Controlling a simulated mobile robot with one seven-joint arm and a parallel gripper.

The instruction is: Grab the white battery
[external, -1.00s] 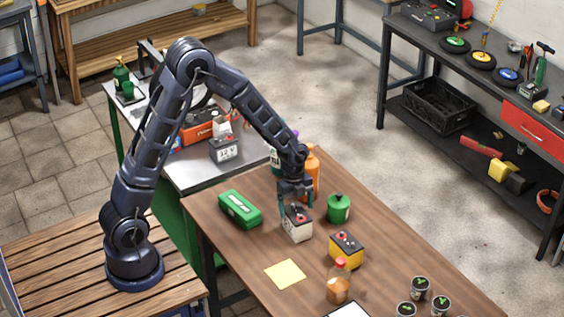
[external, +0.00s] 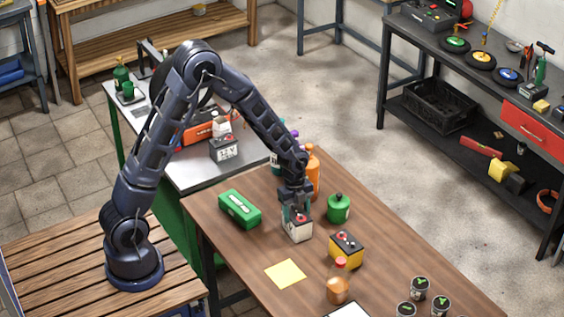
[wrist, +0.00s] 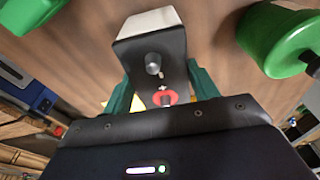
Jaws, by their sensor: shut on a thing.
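The white battery (external: 297,231) has a dark top with a red terminal mark and stands on the brown wooden table (external: 262,296). My gripper (external: 297,210) is down over it, with its fingers on either side of the battery's upper part. In the wrist view the battery (wrist: 150,22) sits between the two green fingers (wrist: 160,88), which are shut on it. Its dark top with two terminals faces the camera.
A green canister (external: 339,210) stands close right of the battery, and an orange bottle (external: 312,175) behind it. A yellow battery (external: 346,250) is at the front right, a green case (external: 239,209) to the left. A yellow sheet (external: 285,274) lies in front.

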